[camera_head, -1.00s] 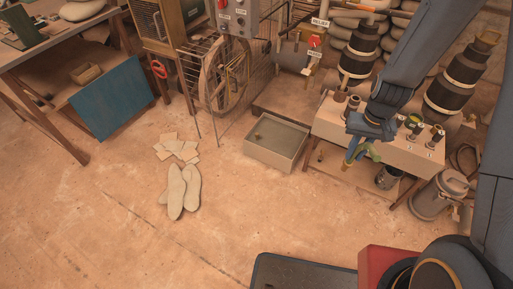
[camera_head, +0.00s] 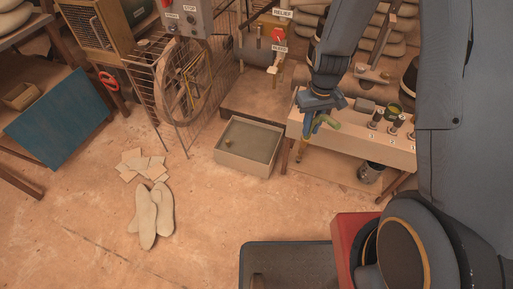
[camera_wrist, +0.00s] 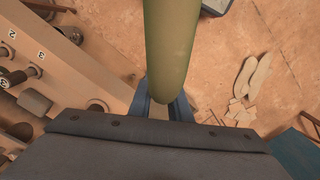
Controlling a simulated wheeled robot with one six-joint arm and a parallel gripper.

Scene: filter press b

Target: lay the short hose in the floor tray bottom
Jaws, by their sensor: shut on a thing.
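The short hose (camera_head: 328,121) is a dull green piece held in my gripper (camera_head: 311,131). In the wrist view the hose (camera_wrist: 172,45) stretches from the jaws to the top edge, filling the middle. My blue gripper (camera_wrist: 166,108) is shut on it; the dark wrist housing hides part of the grip. The floor tray (camera_head: 240,164) is a pale, shallow rectangular box on the floor, left of and below my gripper in the head view. A small brownish thing (camera_head: 229,141) lies in it near the left side. The hose is outside the tray, by the bench's left end.
A pale bench (camera_head: 365,140) with numbered sockets stands right of the tray, a dark bucket (camera_head: 370,172) under it. A wire-guarded wheel (camera_head: 184,80) stands behind left. Papers (camera_head: 141,165) and pale insoles (camera_head: 150,213) lie on the floor. The floor before the tray is clear.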

